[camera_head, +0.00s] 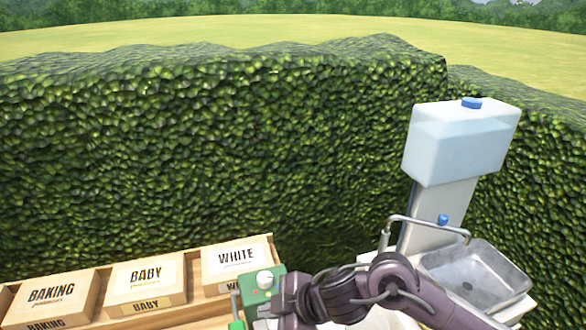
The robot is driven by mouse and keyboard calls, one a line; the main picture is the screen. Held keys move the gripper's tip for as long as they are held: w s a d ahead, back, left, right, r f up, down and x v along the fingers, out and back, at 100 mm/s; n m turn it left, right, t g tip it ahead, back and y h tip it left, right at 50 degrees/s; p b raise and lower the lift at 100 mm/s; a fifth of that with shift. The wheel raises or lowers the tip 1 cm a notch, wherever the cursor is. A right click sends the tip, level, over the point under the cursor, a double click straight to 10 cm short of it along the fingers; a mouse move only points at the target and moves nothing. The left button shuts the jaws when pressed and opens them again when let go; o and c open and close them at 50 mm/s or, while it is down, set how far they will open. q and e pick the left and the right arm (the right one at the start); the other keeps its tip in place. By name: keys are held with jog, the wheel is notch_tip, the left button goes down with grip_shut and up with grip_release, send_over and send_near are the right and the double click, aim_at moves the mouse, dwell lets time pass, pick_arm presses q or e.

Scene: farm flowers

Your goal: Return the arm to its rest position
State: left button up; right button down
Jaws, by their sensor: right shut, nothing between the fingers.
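My right arm comes in from the bottom right, in dull purple-grey. My right gripper (287,301) is at its left end, low in the view, beside a green box with a white knob (264,280). It is shut and holds nothing. Its fingertips are hard to make out, and I cannot tell whether it touches the green box. My left gripper is not in view.
A wooden rack (205,312) with boxes labelled BAKING (52,298), BABY (146,280) and WHITE (236,260) is at lower left. A metal sink (470,270) and a water tank (462,140) stand at right. A tall hedge (220,150) runs behind.

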jog(key=s+d+r+m+t+h, duration=0.2)
jog(key=d+m+t+h, duration=0.4)
jog(key=m, duration=0.5)
jog(key=s+d+f+m+g+h, duration=0.1)
jog(key=s+d+f+m+g, duration=0.3)
jog(key=s+d, duration=0.4)
jog(key=s+d+f+m+g+h, duration=0.1)
jog(key=s+d+f+m+g, duration=0.35)
jog(key=d, duration=0.65)
notch_tip(320, 180, down, 30)
jog(key=s+n+b, duration=0.2)
jog(key=b, duration=0.1)
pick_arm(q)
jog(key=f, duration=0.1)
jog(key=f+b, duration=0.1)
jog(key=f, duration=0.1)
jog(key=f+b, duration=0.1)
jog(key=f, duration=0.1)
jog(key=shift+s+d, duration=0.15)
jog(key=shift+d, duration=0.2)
pick_arm(e)
jog(key=s+d+f, duration=0.3)
jog(key=s+f, duration=1.7)
jog(key=f, duration=0.3)
jog(key=shift+f+h, duration=0.2)
jog(key=shift+h, duration=0.1)
